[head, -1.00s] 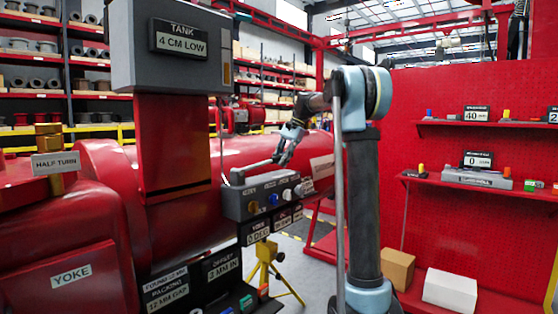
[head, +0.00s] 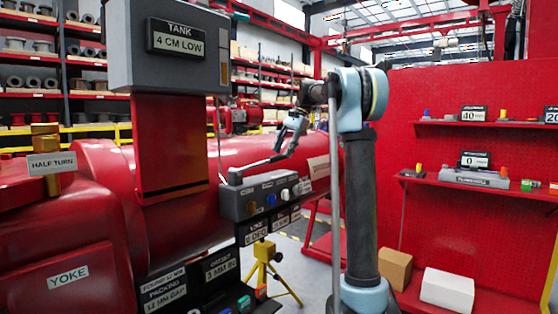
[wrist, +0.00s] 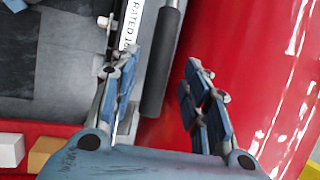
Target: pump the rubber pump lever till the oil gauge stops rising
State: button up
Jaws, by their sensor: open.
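The pump lever (head: 258,164) is a thin grey arm slanting up to the right from the grey control block on the red actuator. In the wrist view its dark rubber grip (wrist: 160,62) lies between and beyond my finger pads. My gripper (head: 288,142) is at the lever's outer end; in the wrist view my gripper (wrist: 158,78) is open, with a gap on the right side. Whether a finger touches the grip I cannot tell. The grey tank (head: 120,50) reads "4 CM LOW", with a narrow gauge strip (head: 224,73) on its right side.
The control block (head: 243,202) carries several knobs below the lever. The red cylinder (head: 310,150) runs close behind my gripper. A yellow stand (head: 262,262) is below. Red wall shelves (head: 480,182) hold small items at the right.

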jog(key=v, duration=0.6)
jog(key=shift+d+r, duration=0.2)
jog(key=shift+r, duration=0.15)
jog(key=shift+w, duration=0.1)
jog(key=shift+c, duration=0.6)
jog(key=shift+r, duration=0.1)
jog(key=c, duration=0.4)
jog(key=s+r+t+h, duration=0.1)
jog(key=r, duration=0.1)
jog(key=s+r+t+h, duration=0.1)
jog(key=s+r, duration=0.1)
jog(key=r, duration=0.1)
jog(key=s+a+r+t+h, duration=0.1)
jog(key=r+t, duration=0.1)
jog(key=shift+s+r+m, duration=0.2)
jog(key=shift+s+m, duration=0.1)
jog(key=shift+m, duration=0.1)
grip_shut()
jog(key=x, duration=1.4)
jog(key=shift+w+d, duration=0.15)
jog(key=shift+d, duration=0.05)
